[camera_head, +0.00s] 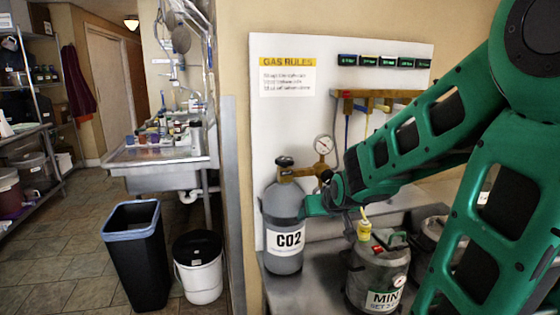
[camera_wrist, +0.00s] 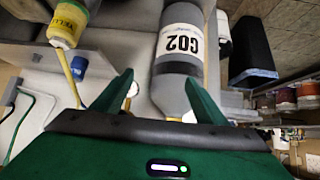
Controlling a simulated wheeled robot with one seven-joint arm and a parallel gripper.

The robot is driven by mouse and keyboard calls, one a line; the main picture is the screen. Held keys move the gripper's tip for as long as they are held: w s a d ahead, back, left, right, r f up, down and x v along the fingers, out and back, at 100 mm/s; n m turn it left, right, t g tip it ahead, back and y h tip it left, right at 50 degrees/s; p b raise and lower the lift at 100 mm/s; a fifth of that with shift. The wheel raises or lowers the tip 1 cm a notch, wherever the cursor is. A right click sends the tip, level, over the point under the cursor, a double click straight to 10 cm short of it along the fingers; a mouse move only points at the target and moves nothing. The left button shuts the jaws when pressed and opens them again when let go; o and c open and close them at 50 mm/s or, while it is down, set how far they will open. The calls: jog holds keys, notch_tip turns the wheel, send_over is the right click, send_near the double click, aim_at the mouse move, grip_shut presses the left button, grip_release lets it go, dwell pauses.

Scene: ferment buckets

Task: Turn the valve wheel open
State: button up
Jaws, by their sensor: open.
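The valve wheel (camera_head: 285,162) is a small black knob on top of the grey CO2 cylinder (camera_head: 283,205), above a brass fitting (camera_head: 298,173). My gripper (camera_head: 308,204) is at the right side of the cylinder's shoulder, lower than the wheel. In the wrist view the cylinder (camera_wrist: 178,65) appears upside down, and my gripper (camera_wrist: 160,78) has its two green fingers spread with the cylinder's upper part showing between them. I cannot tell whether a finger touches it. The wheel is not visible in the wrist view; my gripper's housing covers that area.
A round pressure gauge (camera_head: 323,145) sits just above my gripper. A metal MINI keg (camera_head: 377,277) with a yellow-tagged connector (camera_head: 364,229) stands right of the cylinder. A white board (camera_head: 300,120) backs the bench. A black bin (camera_head: 137,255) and white bucket (camera_head: 199,275) stand left.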

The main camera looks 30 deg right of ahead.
aim_at(287, 164)
jog(key=w+r+t, duration=0.2)
jog(key=w+r, duration=0.1)
jog(key=w, duration=0.1)
jog(key=w+r+t+h, duration=0.1)
jog(key=w+r+t, duration=0.2)
jog(key=w, duration=0.1)
jog(key=w+a+r+t, duration=0.1)
jog(key=w+r+t, duration=0.2)
jog(key=w, duration=0.2)
jog(key=shift+r+n+h, duration=0.3)
jog(key=shift+n, duration=0.1)
jog(key=shift+w+r+t, duration=0.1)
jog(key=shift+w+t, duration=0.2)
jog(key=x, duration=1)
jog(key=shift+w, duration=0.15)
jog(key=c, duration=1)
